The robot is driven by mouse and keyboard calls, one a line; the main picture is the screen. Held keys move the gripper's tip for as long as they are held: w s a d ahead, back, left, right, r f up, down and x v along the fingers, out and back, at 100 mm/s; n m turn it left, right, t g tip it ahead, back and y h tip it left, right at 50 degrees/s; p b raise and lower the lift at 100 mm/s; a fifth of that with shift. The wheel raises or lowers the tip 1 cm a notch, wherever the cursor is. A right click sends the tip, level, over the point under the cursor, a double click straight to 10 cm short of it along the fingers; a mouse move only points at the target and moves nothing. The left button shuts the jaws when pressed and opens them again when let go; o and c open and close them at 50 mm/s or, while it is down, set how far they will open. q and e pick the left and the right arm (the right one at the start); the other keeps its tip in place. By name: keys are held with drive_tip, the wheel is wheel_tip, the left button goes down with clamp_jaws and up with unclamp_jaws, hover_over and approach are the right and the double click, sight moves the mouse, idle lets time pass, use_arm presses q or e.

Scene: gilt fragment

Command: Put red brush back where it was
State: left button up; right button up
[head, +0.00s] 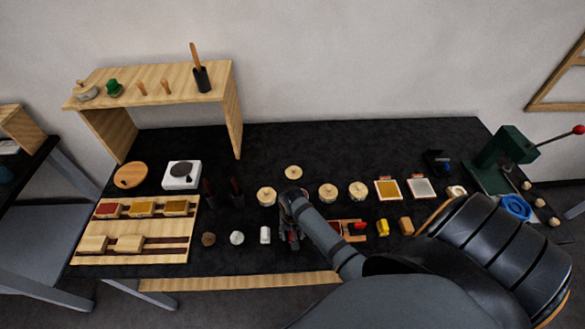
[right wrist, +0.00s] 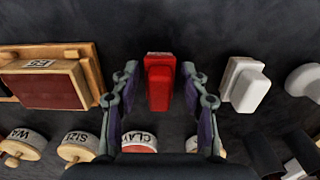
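The red brush (right wrist: 160,84), a red block with a narrower raised part, sits upright on the dark table between the spread fingers of my right gripper (right wrist: 160,72) in the right wrist view. A gap shows on each side, so the fingers do not touch it. In the head view my right gripper (head: 291,238) is low over the table's front middle and mostly hides the brush. A wooden tray with a dark red block (right wrist: 42,84) is on one side of the brush. A white block (right wrist: 245,84) is on the other. My left gripper is not in view.
Round lidded jars (head: 328,191) stand behind the gripper. Yellow (head: 383,228) and orange-brown (head: 406,226) blocks stand to the right. A wooden rack (head: 130,255) with coloured blocks is at left. A shelf (head: 150,75) stands at the back left, a green press (head: 508,146) at right.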

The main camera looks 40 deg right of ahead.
wheel_tip(320, 180, up, 12)
drive_tip(key=b, duration=0.1)
drive_tip(key=shift+r+b, duration=0.15)
drive_tip(key=shift+b, duration=0.2)
idle(0.6)
